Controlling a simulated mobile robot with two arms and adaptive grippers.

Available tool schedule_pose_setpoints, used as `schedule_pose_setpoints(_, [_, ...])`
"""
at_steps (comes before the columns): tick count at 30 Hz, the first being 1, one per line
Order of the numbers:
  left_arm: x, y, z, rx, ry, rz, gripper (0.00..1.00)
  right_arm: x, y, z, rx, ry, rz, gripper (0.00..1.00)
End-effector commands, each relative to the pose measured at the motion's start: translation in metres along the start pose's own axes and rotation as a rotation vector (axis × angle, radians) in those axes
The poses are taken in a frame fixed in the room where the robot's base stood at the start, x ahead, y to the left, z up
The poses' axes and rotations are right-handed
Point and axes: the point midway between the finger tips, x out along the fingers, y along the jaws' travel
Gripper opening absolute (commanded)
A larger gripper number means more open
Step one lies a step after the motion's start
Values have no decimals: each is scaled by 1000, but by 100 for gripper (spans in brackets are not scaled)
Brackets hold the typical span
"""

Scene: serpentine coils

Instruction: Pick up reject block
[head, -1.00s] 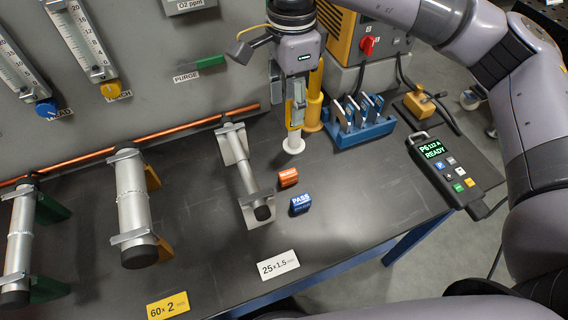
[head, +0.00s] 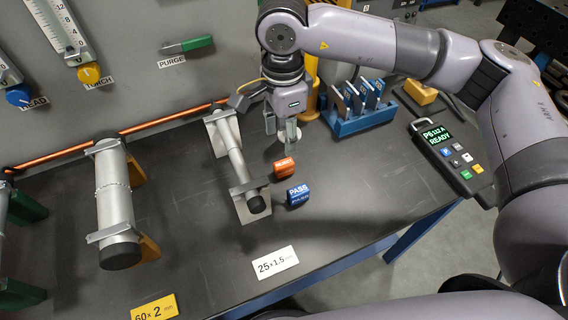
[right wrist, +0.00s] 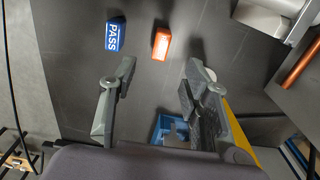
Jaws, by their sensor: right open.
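The orange reject block (head: 284,166) sits on the dark bench top, just behind the blue PASS block (head: 297,192). My right gripper (head: 289,146) is above and behind the reject block in the head view, pointing down, apart from it. In the right wrist view the gripper (right wrist: 158,82) is open and empty. There the reject block (right wrist: 161,44) lies beyond the fingertips, roughly in line with the gap between them. The PASS block (right wrist: 115,34) lies to its left. My left gripper is not in view.
A short tube in a clamp stand (head: 235,160) stands left of the blocks. A blue rack (head: 361,118) stands at the right rear, and a control pendant (head: 447,150) lies further right. A white 25 x 1.5 label (head: 275,262) lies in front. The bench right of the blocks is clear.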

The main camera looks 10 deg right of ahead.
Motion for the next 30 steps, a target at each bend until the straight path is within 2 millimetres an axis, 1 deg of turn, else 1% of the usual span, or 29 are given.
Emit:
schedule_pose_setpoints(1, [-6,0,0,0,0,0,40,9,2,0,0,0,5,43])
schedule_pose_setpoints(6, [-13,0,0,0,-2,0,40,40,0,0,1,0,3,43])
schedule_pose_setpoints(9, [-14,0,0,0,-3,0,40,50,0,0,0,0,2,43])
schedule_pose_setpoints(14, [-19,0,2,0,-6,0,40,59,0,-1,1,0,2,43])
schedule_pose_setpoints(19, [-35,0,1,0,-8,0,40,82,-1,-3,1,1,6,43])
schedule_pose_setpoints(22, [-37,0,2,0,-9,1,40,97,-2,-3,0,0,4,43])
schedule_pose_setpoints(25, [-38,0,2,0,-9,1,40,105,-2,-3,0,1,1,43])
schedule_pose_setpoints(30, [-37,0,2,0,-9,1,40,107,-2,-3,-1,0,-1,43])
